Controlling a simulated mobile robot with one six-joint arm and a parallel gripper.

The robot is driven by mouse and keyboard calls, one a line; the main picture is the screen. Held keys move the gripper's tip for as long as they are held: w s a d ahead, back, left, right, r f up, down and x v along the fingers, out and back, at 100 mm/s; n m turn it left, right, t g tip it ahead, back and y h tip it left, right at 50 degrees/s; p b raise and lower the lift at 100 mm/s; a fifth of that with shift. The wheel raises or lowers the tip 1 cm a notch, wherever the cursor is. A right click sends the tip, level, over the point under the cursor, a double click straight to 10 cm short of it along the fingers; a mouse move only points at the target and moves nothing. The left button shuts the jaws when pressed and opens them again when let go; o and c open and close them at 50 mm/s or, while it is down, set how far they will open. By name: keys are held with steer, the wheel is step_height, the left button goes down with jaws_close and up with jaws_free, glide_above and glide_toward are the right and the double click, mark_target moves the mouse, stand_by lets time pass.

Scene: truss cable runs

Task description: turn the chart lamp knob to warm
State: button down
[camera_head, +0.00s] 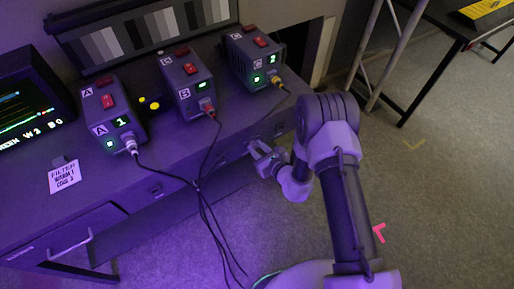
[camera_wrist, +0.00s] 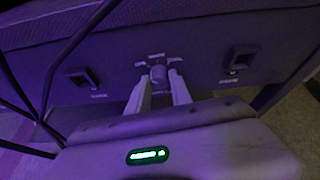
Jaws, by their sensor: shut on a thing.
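A small round knob (camera_wrist: 158,74) sticks out of the desk's front panel in the wrist view. Small labels surround it, too blurred to read, so its setting cannot be told. My gripper (camera_wrist: 158,88) has one finger on each side of the knob and is shut on it. In the head view my gripper (camera_head: 257,150) is at the desk's front face, below box C, and hides the knob. The grey-step chart (camera_head: 150,32) stands at the back of the desk under purple light.
Boxes A (camera_head: 110,115), B (camera_head: 186,83) and C (camera_head: 254,58) stand on the desk. Panel fittings (camera_wrist: 84,78) flank the knob. A drawer handle (camera_head: 70,245) is at lower left. Floor at right is mostly clear.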

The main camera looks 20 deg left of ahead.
steer(key=m+g+y, duration=0.1)
steer(key=m, duration=0.1)
steer(key=shift+w+d+f+m+b, duration=0.1)
steer(key=shift+m+b, duration=0.2)
steer(key=shift+m, duration=0.1)
steer(key=m+g+y+b, duration=0.2)
steer(key=m, duration=0.1)
steer(key=shift+w+d+f+m, duration=0.1)
steer(key=shift+m, duration=0.3)
steer(key=shift+y, duration=0.3)
stand_by(0.4)
steer(key=c, duration=1.2)
jaws_free()
steer(key=shift+o, duration=0.2)
